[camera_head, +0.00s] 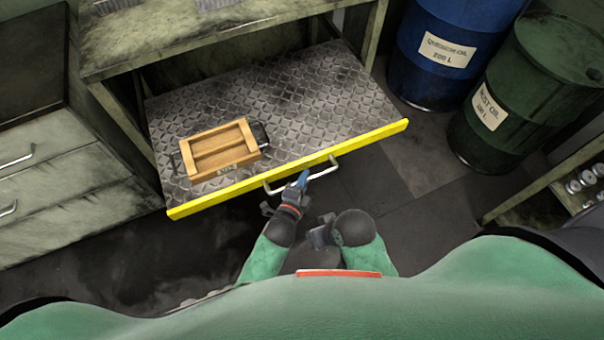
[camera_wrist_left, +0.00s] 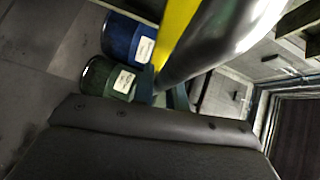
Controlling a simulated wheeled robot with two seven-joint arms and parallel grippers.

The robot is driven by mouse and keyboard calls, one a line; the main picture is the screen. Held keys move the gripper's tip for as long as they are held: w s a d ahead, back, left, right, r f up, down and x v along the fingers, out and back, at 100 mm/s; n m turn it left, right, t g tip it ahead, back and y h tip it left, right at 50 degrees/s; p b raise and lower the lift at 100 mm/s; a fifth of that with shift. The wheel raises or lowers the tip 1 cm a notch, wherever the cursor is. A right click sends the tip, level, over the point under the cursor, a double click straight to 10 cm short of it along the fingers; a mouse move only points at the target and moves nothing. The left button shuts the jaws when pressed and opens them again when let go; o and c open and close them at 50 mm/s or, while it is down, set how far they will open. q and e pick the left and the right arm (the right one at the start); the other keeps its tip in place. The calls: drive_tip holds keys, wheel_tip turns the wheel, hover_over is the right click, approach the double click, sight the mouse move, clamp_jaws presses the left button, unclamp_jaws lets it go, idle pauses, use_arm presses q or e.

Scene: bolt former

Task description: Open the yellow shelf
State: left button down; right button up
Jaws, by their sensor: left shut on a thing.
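The yellow shelf (camera_head: 250,98) is a diamond-plate sliding shelf with a yellow front edge (camera_head: 370,136). It stands well out from under the workbench. A pale metal handle (camera_head: 325,170) is fixed to its front edge. My left gripper (camera_head: 302,180) is shut on the handle near its middle. In the left wrist view, the handle (camera_wrist_left: 225,40) looms large and shiny beside the yellow edge (camera_wrist_left: 177,28). My right gripper (camera_head: 320,233) is close to my body, right of the left one and away from the shelf. Its fingers are too small and dark to read.
A wooden crate (camera_head: 238,132) lies on the shelf. A blue drum (camera_head: 420,75) and a green drum (camera_head: 510,115) stand at the right. A drawer cabinet (camera_head: 60,200) is at the left. Dark floor (camera_head: 400,190) lies bare in front of the shelf.

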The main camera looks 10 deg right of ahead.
use_arm(q)
drive_tip(key=c, duration=1.4)
unclamp_jaws()
use_arm(e)
drive_tip(key=shift+f, duration=0.1)
